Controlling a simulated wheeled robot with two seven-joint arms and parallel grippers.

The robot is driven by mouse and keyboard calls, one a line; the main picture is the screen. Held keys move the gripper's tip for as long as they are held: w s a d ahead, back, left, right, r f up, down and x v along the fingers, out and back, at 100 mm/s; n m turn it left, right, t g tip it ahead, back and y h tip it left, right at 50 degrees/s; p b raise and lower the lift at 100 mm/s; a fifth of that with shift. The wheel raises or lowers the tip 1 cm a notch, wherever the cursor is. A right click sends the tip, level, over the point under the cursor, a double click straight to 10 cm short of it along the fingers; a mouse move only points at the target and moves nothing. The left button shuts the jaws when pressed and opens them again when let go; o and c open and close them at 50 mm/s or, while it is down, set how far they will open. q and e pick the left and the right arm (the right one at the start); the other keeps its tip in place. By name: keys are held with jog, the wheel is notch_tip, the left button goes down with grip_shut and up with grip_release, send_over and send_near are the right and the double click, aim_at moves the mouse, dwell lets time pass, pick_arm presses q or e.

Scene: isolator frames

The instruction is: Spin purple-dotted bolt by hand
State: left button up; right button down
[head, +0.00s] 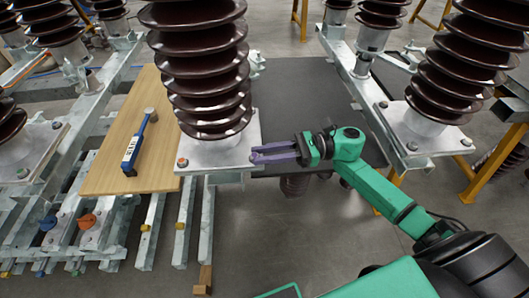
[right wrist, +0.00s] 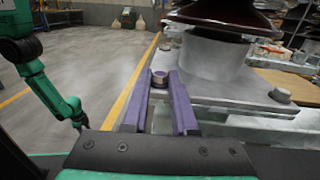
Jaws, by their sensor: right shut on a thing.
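My right gripper (head: 256,156) has purple fingers and reaches in from the right to the near right corner of the insulator's base plate (head: 215,158). In the right wrist view its fingertips (right wrist: 160,80) close on the head of the purple-dotted bolt (right wrist: 158,76), which shows as a round grey head with a purplish tint between them. In the head view the fingers mostly cover this bolt.
A brown ribbed insulator (head: 200,70) rises from the plate, close to my fingers. An orange-dotted bolt (head: 182,162) sits at the plate's left corner. A blue-handled tool (head: 140,140) lies on a wooden board (head: 105,160). Another insulator (head: 455,75) stands right.

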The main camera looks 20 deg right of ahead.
jog(key=shift+s+t, duration=0.1)
jog(key=shift+t, duration=0.2)
jog(key=m+t+h, duration=0.2)
jog(key=m+t, duration=0.1)
jog(key=s+m+t+h, duration=0.1)
jog(key=m+t+h, duration=0.2)
jog(key=t, duration=0.1)
jog(key=a+m+t+h, duration=0.1)
jog(key=m+t+h, duration=0.2)
jog(key=t, duration=0.1)
jog(key=shift+s+f, duration=0.1)
jog(key=shift+s, duration=0.15)
jog(key=m+h, duration=0.1)
jog(key=m+t+h+b, duration=0.1)
jog(key=t+h, duration=0.1)
jog(key=shift+s+a+m, duration=0.1)
jog(key=shift+a+m, duration=0.15)
jog(key=shift+m, duration=0.15)
jog(key=shift+a+m+t+h+b, duration=0.1)
jog(key=shift+m+t+h+b, duration=0.4)
jog(key=shift+m+h, duration=0.7)
jog(key=shift+a+r+m+g+h+p, duration=0.1)
jog(key=shift+a+m+g+h+p, duration=0.3)
jog(key=shift+m+h, duration=1.1)
jog(key=shift+a+r+m+h+p, duration=0.15)
jog(key=shift+m+h+p, duration=0.55)
jog(key=shift+h, duration=1.6)
jog(key=shift+a+f+m+g+h+p, duration=0.1)
jog(key=shift+a+m+g+h+p, duration=0.15)
jog(key=shift+m+h+p, duration=1.1)
